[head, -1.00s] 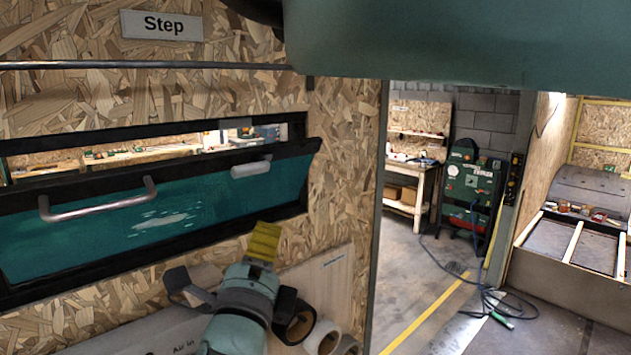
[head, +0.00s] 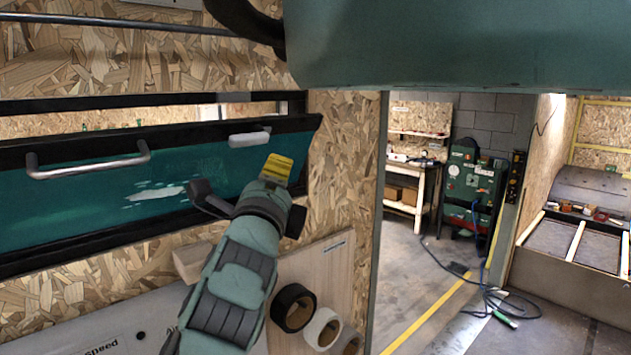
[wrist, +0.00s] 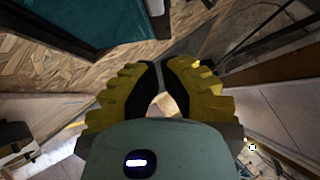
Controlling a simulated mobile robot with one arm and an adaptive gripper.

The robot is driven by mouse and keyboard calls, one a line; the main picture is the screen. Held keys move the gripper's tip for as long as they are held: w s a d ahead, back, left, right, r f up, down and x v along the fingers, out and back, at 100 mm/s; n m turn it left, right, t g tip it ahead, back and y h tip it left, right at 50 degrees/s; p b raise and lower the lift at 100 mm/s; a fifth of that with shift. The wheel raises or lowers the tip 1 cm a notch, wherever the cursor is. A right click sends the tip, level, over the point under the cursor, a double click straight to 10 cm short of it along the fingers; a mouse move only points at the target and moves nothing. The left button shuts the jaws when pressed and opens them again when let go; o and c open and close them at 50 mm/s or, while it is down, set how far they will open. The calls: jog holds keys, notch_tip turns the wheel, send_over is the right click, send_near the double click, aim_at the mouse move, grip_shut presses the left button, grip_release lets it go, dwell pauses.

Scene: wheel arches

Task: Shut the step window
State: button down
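The step window (head: 95,195) is a teal pane in a black frame in the left of the head view. Its top edge leans out from the wall opening, and a gap shows above it, so it stands open. It has a grey bar handle (head: 88,166) and a white block (head: 249,138) near its top right. My gripper (head: 276,168) is in front of the pane's right end, just below the white block; I cannot tell if it touches. In the wrist view its yellow fingers (wrist: 160,68) nearly meet at the tips, with nothing held. The pane (wrist: 75,20) shows at the upper left there.
A metal rod (head: 130,22) runs along the chipboard wall above the window. Tape rolls (head: 293,308) hang below right of it. A doorway to the right shows open floor (head: 410,290), a hose (head: 470,290), a workbench (head: 412,188) and a green machine (head: 470,190).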

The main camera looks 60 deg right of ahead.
jog(key=w+d+r+p, duration=0.2)
jog(key=w+d+p, duration=0.1)
jog(key=p, duration=0.4)
jog(key=shift+w+r, duration=0.4)
jog(key=shift+w, duration=0.35)
jog(key=shift+r+b, duration=0.1)
jog(key=shift+b, duration=0.25)
jog(key=shift+w+d, duration=0.1)
